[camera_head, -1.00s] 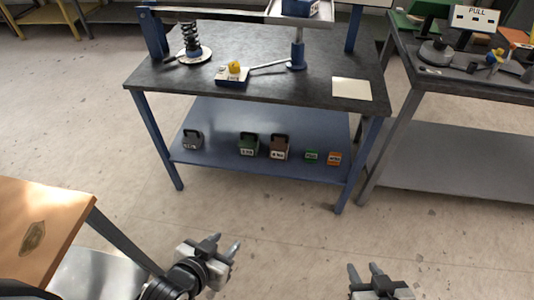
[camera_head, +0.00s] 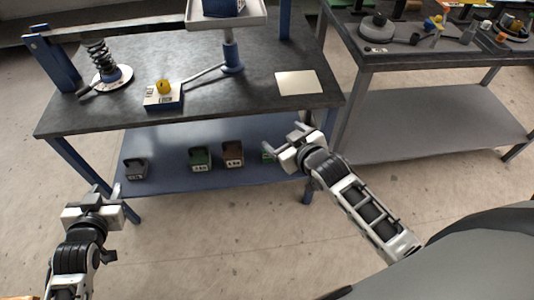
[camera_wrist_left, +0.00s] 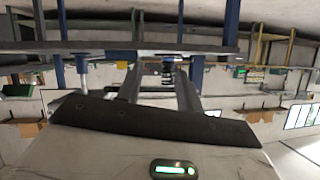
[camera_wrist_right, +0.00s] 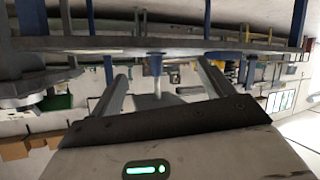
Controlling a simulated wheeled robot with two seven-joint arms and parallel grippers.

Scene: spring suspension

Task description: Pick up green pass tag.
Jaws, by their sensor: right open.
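The green pass tag (camera_head: 267,151) lies on the blue lower shelf at its right end in the head view. Only a sliver of it shows, as my right gripper (camera_head: 284,136) covers most of it. The right gripper is open, with its fingers spread and nothing between them; it also shows open in the right wrist view (camera_wrist_right: 162,85). I cannot tell the distance between gripper and tag. My left gripper (camera_head: 107,189) is in front of the shelf's left side, its fingers apart and empty, as the left wrist view (camera_wrist_left: 160,75) shows.
The dark tabletop (camera_head: 130,112) overhangs the shelf. Blue legs stand at its corners. A grey table (camera_head: 430,115) stands at the right.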

